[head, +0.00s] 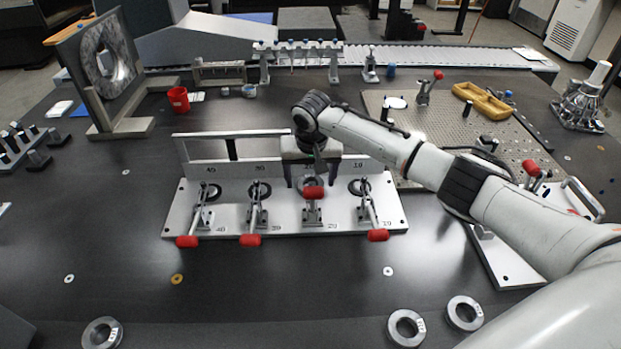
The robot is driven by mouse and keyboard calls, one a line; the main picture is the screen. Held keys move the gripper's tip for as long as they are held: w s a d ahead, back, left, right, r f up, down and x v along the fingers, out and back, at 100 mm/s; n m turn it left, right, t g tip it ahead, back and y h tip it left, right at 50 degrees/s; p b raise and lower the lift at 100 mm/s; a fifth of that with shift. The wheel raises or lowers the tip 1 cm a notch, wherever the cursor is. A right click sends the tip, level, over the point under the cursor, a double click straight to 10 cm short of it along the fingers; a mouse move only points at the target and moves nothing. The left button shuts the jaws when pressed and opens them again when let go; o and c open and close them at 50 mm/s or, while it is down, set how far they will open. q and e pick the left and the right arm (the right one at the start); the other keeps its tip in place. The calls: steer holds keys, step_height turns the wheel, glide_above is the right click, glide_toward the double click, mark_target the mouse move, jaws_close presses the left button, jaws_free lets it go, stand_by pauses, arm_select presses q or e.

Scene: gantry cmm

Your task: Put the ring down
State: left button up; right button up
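A long pale fixture (285,222) with a raised back rail stands mid-table. It carries several numbered stations, each with a red-handled toggle clamp. My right gripper (312,182) points down at the third station from the left. Its two dark fingers stand wide apart, on either side of a grey ring (301,187). The ring looks to be at the station, partly hidden behind the red clamp handle (313,193); any contact with the fingers is too small to see. Other grey rings lie at the front: one at left (88,335), two at right (393,328) (453,314). My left gripper is out of view.
A perforated plate (440,135) with a yellow tray (482,101) lies right of the fixture. A standing frame with a large disc (108,55) and a red cup (178,99) are at left. The front middle of the table is mostly clear.

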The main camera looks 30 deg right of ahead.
steer(key=p+v, duration=0.1)
steer(key=v, duration=1)
steer(key=shift+r, duration=0.45)
steer(key=b+x, duration=0.1)
steer(key=x, duration=1.1)
steer(key=shift+s+f, duration=0.15)
steer(key=shift+f, duration=0.1)
steer(key=shift+r, duration=2.3)
